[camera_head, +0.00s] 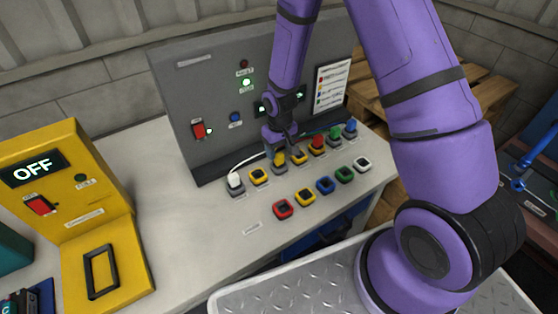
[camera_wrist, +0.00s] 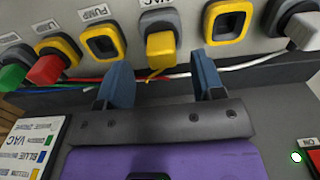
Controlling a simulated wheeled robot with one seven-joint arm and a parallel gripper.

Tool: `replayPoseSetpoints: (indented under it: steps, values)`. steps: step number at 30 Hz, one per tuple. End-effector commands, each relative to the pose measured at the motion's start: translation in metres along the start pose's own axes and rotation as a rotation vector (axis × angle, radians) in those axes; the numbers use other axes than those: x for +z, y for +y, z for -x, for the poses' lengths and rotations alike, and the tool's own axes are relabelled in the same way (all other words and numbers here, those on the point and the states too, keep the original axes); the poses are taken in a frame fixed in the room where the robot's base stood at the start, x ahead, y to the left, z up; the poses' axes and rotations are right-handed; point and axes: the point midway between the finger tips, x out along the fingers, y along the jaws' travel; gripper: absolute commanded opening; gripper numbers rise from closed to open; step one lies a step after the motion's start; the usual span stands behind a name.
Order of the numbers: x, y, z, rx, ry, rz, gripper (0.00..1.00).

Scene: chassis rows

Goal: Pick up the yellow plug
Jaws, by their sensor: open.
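The yellow plug (camera_wrist: 160,48) sits in a grey socket labelled VAC, with a yellow cable running from it. In the head view the yellow plug (camera_head: 280,159) is in the back row of sockets, partly hidden by my gripper (camera_head: 281,141). In the wrist view my gripper (camera_wrist: 161,68) is open and empty. Its two blue fingers stand apart, one to each side of the plug in the picture, with the plug lying just beyond and between the fingertips. I see no contact between the fingers and the plug.
Empty yellow-rimmed sockets (camera_wrist: 103,40) (camera_wrist: 228,22) flank the plug. A red plug (camera_wrist: 47,69) and a white plug (camera_wrist: 302,28) stand further out. Cables run close behind the sockets. A grey panel (camera_head: 210,90) rises behind; a front row holds coloured empty sockets (camera_head: 325,185).

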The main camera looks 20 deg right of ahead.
Motion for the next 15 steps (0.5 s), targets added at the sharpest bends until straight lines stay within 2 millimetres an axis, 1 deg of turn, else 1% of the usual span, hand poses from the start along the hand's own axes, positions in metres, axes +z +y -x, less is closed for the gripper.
replayPoseSetpoints:
  steps: [1, 3, 6, 9, 15]
  values:
    - [-0.001, -0.002, -0.008, 0.000, -0.002, 0.002, 0.62]
    - [-0.001, -0.002, -0.016, 0.000, -0.002, 0.001, 0.62]
    - [-0.002, -0.002, -0.025, 0.000, 0.000, 0.001, 0.62]
    - [-0.002, -0.002, -0.028, 0.000, 0.001, 0.000, 0.62]
    - [-0.002, -0.002, -0.029, 0.000, 0.001, 0.001, 0.62]
